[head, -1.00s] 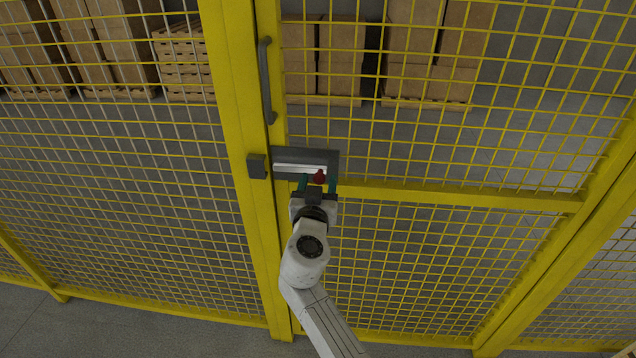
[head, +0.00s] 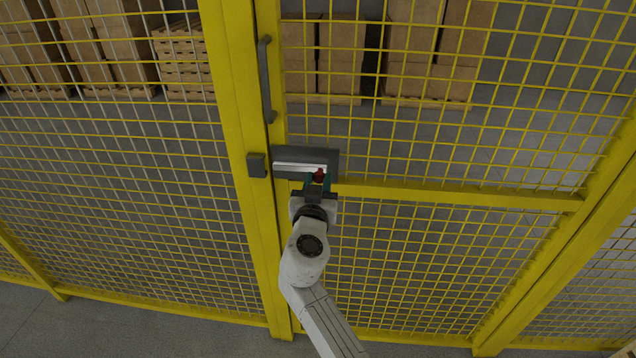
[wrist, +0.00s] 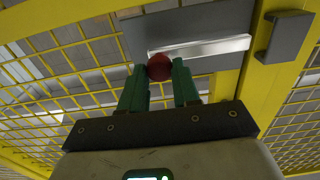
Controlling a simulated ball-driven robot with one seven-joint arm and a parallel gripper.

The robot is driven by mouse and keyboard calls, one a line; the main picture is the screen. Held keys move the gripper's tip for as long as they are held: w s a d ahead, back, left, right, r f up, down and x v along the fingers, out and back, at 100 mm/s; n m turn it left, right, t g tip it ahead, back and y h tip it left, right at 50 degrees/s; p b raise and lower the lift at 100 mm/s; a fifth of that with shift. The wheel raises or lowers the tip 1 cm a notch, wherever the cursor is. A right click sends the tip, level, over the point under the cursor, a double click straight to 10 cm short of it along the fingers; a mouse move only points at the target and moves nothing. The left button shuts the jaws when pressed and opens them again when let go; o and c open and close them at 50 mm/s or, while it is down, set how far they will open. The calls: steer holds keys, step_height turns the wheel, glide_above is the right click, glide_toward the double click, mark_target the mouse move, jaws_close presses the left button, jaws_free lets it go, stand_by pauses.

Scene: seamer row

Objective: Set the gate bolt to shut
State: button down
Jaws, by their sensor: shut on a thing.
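The gate bolt is a silver bar (head: 296,167) on a dark grey plate (head: 328,158) fixed to the yellow gate. It has a red knob (head: 319,175) at its right end. The bar's left end stops short of the dark keeper block (head: 257,165) on the yellow post, with a gap between them. In the wrist view the bar (wrist: 205,47) runs from the red knob (wrist: 160,67) toward the keeper (wrist: 284,37). My gripper (head: 318,182) is in front of the plate. Its green fingers (wrist: 159,82) are shut on the red knob, one on each side.
A grey pull handle (head: 266,80) stands on the gate's edge above the bolt. Yellow mesh fence (head: 130,190) spreads to both sides. Pallets with stacked boxes (head: 340,60) stand behind it. A yellow crossbar (head: 460,195) runs right from the plate.

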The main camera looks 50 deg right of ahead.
mark_target(300, 168)
steer(key=shift+w+a+f+b, duration=0.2)
steer(key=shift+w+a+b, duration=0.1)
steer(key=shift+b, duration=0.4)
steer(key=w+a+b, duration=0.1)
steer(key=w+b, duration=0.1)
steer(key=b, duration=0.1)
steer(key=shift+a+b, duration=0.2)
steer(key=shift+b, duration=0.1)
steer(key=shift+w+a+b, duration=0.4)
steer(key=shift+w+b, duration=0.1)
steer(key=shift+b, duration=0.3)
steer(key=shift+w+a+r, duration=0.15)
steer(key=shift+w+r, duration=0.05)
steer(key=shift+r, duration=0.05)
steer(key=c, duration=0.8)
jaws_free()
steer(key=b+v, duration=0.2)
steer(key=v, duration=0.9)
steer(key=shift+b, duration=0.3)
